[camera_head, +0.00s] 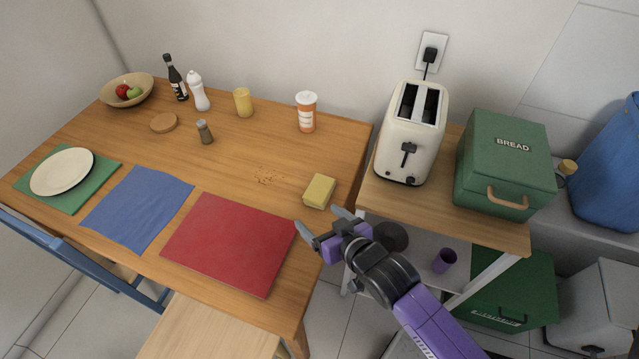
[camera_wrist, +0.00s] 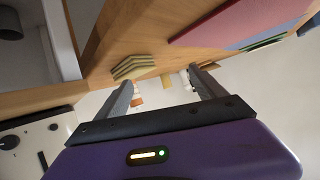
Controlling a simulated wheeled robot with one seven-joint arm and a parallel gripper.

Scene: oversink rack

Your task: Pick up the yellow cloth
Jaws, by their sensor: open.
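The yellow cloth (camera_head: 319,191) is folded into a small stack. It lies on the wooden table (camera_head: 235,165) near its right edge, and it also shows in the wrist view (camera_wrist: 133,67), left of the fingers' middle. My gripper (camera_head: 321,221) is open and empty, just on the near side of the cloth in the head view. Its two fingers spread apart in the wrist view (camera_wrist: 162,78). The fingers do not visibly touch the cloth, and their exact height over the table is hard to tell.
A white and orange cup (camera_head: 306,112) stands behind. To the right, a small stand holds a toaster (camera_head: 411,135) and a green bread box (camera_head: 505,165).

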